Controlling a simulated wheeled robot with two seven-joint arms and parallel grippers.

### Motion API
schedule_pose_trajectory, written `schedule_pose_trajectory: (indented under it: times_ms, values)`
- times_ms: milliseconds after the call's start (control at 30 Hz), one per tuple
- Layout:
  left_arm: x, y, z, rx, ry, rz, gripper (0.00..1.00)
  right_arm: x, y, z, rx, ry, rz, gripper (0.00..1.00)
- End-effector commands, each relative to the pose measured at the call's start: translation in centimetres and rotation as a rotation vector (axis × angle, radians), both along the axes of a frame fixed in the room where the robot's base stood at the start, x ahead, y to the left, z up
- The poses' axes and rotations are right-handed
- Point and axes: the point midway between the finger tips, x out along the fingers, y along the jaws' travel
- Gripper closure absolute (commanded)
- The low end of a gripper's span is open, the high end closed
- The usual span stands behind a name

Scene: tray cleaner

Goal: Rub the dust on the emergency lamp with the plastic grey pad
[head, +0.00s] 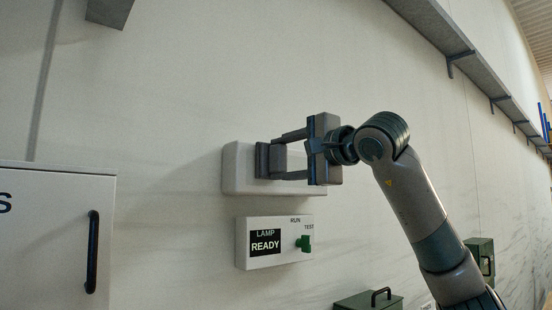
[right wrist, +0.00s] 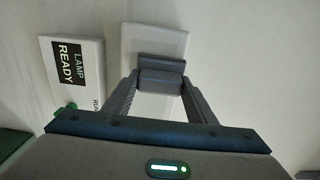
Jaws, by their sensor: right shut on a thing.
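The emergency lamp (head: 238,172) is a pale, rounded box on the wall, and it also shows in the right wrist view (right wrist: 138,38). My right gripper (head: 281,158) is in front of the lamp, shut on the plastic grey pad (head: 263,160). In the right wrist view, the pad (right wrist: 160,62) sits between the fingertips (right wrist: 160,82) with its face towards the lamp. The pad overlaps the lamp in both views; I cannot tell whether they touch. The pad and gripper hide part of the lamp's front. I cannot make out dust on the visible part. My left gripper is out of view.
A white panel (head: 275,258) reading "LAMP READY" with a green switch (head: 303,243) is just below the lamp. A white cabinet (head: 55,245) with a black handle stands at left. Green boxes (head: 368,302) are at lower right. A shelf (head: 450,42) runs along the wall above.

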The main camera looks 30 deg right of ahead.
Motion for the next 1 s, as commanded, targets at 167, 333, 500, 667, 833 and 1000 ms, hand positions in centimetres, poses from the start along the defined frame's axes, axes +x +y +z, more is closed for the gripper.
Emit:
schedule_pose_trajectory:
  times_ms: [167, 333, 500, 667, 833, 1000]
  values:
    - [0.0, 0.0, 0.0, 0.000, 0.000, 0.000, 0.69, 0.0, -0.2, 0.0, -0.001, -0.001, 0.001, 0.67]
    - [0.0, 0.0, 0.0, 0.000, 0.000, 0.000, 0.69, 0.0, -0.2, 0.0, -0.001, -0.001, 0.000, 0.67]
    - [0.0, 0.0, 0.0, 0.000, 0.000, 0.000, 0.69, 0.3, -0.2, 0.0, -0.001, -0.001, 0.000, 0.67]
    - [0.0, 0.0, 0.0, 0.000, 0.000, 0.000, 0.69, 0.3, -0.2, 0.0, -0.001, -0.001, 0.000, 0.67]
    - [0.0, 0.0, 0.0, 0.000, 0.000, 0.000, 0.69, 0.3, 0.1, 0.0, -0.001, -0.001, 0.001, 0.67]
    - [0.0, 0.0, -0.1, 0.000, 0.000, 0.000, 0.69, 0.2, 1.1, 0.0, -0.003, -0.001, 0.001, 0.67]
